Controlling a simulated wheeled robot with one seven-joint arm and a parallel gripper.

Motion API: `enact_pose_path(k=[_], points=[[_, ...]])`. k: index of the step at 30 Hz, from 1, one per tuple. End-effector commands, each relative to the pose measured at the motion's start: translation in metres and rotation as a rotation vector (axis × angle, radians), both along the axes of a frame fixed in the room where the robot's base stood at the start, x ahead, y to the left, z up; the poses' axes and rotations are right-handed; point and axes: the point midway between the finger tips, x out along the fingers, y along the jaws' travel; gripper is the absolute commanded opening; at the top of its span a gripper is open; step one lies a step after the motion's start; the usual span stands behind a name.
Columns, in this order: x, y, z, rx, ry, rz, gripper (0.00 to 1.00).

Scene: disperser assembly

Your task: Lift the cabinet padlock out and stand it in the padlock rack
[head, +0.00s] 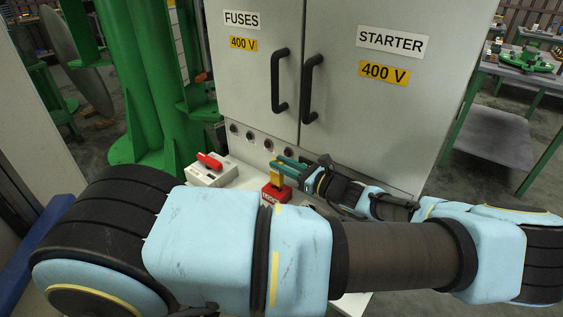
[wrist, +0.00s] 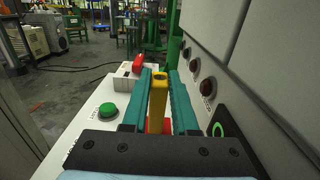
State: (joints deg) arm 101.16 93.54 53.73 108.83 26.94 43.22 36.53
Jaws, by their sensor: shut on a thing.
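My gripper (head: 280,168) has its two teal fingers shut on an upright yellow piece (wrist: 159,98), which I take to be the padlock's upper part. In the head view the yellow piece (head: 274,183) stands directly above a red block (head: 276,194) with white lettering. I cannot tell whether yellow and red are one piece. In the wrist view only slivers of red show low beside the yellow. The block is over the light shelf in front of the cabinet; the arm hides what is under it. I cannot make out a padlock rack for certain.
A grey cabinet (head: 350,150) with black handles rises close behind the gripper, with round indicators (wrist: 208,86) low on its face. A white box (head: 213,178) with a red switch (head: 210,160) stands left on the shelf. A green button (wrist: 108,111) sits near the shelf's outer edge.

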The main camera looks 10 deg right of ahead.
Motion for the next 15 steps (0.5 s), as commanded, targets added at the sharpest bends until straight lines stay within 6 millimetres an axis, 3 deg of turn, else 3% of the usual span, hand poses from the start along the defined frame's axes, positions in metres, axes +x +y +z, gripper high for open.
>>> enact_pose_path(k=[15], points=[[0.0,0.0,-0.013,0.001,-0.001,0.0,0.0]])
